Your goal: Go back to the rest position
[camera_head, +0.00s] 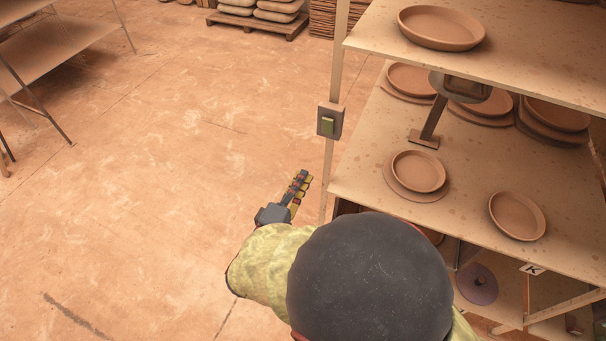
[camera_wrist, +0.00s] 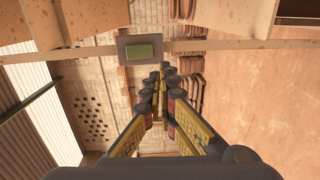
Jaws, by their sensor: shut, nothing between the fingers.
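My gripper (camera_head: 301,184) is shut and empty. In the head view it is over open floor, left of the shelf rack, with my sleeved arm behind it. In the wrist view the two fingers of my gripper (camera_wrist: 160,85) come together at the middle of the picture. A switch box with a green button (camera_head: 328,120) is on the rack's upright post, a little above my gripper in the head view. The switch box (camera_wrist: 140,50) also shows in the wrist view, just above the fingertips and apart from them as far as I can tell.
The shelf rack (camera_head: 365,190) fills the right side, with clay dishes such as a round dish (camera_head: 418,171) and another dish (camera_head: 517,215). A pallet with sacks (camera_head: 258,22) stands at the back. A table (camera_head: 60,45) is at the upper left. The floor (camera_head: 150,200) between is clear.

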